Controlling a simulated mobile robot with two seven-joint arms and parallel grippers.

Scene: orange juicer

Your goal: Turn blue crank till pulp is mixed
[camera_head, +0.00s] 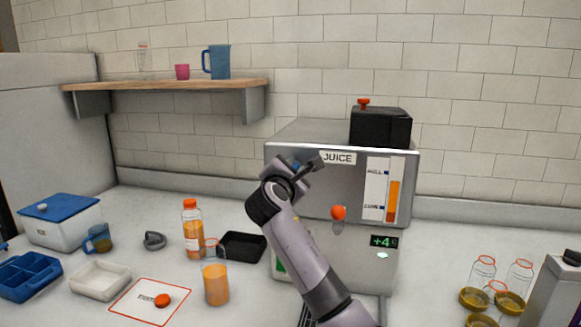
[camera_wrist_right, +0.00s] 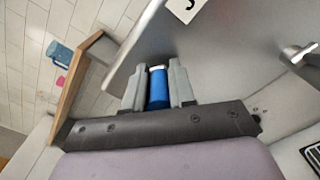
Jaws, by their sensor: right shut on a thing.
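The grey juicer (camera_head: 345,240) stands on the counter with a JUICE label on its front. My right gripper (camera_head: 296,176) reaches the upper left of that front. In the right wrist view, its fingers (camera_wrist_right: 158,88) are shut on the blue crank handle (camera_wrist_right: 157,90), one finger on each side. In the head view the handle is mostly hidden by my gripper. A gauge (camera_head: 384,188) on the front has an orange bar filling roughly its lower half. A green display (camera_head: 382,241) reads +4. My left gripper is not in view.
A juice glass (camera_head: 215,282), an orange-capped bottle (camera_head: 193,235) and a black tray (camera_head: 242,247) stand left of the juicer. Several jars (camera_head: 482,272) stand at the right. A wooden shelf (camera_head: 165,85) juts from the wall.

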